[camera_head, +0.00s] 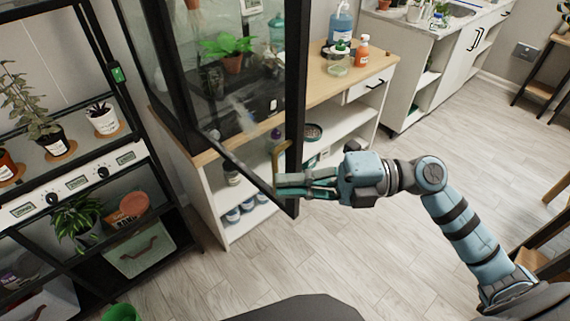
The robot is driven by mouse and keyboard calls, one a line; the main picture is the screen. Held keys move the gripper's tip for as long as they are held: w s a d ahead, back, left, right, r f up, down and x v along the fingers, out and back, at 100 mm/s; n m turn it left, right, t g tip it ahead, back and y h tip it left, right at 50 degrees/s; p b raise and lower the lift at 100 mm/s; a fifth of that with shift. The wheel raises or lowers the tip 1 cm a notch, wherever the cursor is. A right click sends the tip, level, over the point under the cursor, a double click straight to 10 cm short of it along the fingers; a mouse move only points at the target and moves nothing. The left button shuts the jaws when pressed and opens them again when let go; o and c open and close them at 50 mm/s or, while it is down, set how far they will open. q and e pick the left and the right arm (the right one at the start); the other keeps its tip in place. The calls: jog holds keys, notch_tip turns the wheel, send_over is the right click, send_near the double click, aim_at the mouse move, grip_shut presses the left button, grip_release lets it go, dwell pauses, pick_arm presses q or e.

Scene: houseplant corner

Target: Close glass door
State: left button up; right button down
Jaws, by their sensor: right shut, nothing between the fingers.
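The glass door (297,95) of the black-framed plant cabinet stands open, its dark free edge swung out towards me. A brass-coloured handle (281,147) sits near the lower part of that edge. My right gripper (277,186) comes in from the right, shut and empty. Its fingers lie across the door's lower free edge, just below the handle. I cannot tell whether they touch the door or the handle. My left gripper is not in view.
The cabinet stands on a white shelf unit with a wooden top (345,76), holding bottles and jars. A black plant rack (121,75) is at left. A green potted plant (232,58) shows through the glass. The wooden floor (330,250) in front is mostly clear.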

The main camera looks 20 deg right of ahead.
jog(key=w, duration=0.3)
jog(key=shift+w, duration=0.25)
jog(key=shift+a, duration=0.15)
